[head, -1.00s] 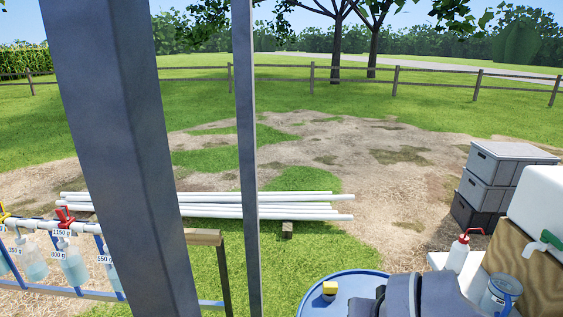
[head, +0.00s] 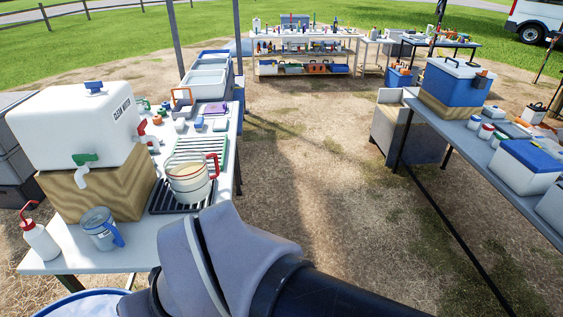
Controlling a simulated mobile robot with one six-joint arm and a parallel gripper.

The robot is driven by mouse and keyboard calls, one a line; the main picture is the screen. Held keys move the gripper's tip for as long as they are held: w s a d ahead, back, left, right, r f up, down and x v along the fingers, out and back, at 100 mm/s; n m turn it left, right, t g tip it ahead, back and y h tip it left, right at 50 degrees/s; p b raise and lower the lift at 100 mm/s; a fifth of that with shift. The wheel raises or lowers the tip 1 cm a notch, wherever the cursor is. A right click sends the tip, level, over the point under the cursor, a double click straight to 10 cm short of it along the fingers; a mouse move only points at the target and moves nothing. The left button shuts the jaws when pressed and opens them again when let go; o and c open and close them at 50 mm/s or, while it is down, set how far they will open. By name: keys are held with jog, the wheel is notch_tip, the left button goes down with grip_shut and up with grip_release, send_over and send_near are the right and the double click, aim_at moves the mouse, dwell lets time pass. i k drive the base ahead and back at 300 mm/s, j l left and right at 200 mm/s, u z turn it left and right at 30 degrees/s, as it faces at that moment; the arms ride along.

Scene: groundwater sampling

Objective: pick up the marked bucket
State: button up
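I cannot make out for certain which vessel is the marked bucket. A clear jug-like vessel with a red handle (head: 188,182) stands on a dark slatted rack on the left table. It looks partly filled, with lines on its wall. A smaller grey vessel with a blue handle (head: 99,229) stands nearer, on the same table's front end. Any finer marks are too small to read. A grey link of my arm crosses the bottom middle of the head view, in front of the table's near right corner. My gripper is outside the frame.
A white water tank (head: 75,125) with taps sits on a wooden block at left, beside a red-topped wash bottle (head: 40,242). A blue barrel rim (head: 85,303) shows at bottom left. A long right table (head: 463,140) holds coolers. Bare ground between the tables is open.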

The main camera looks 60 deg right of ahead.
aim_at(188, 174)
jog(key=z, duration=0.9)
jog(key=i+j+u, duration=0.1)
jog(key=u, duration=1.6)
jog(key=z, duration=1.75)
jog(key=i+l+u, duration=0.2)
jog(key=i, duration=0.2)
jog(key=i+l+u, duration=0.2)
jog(key=i+l, duration=0.1)
jog(key=i, duration=0.1)
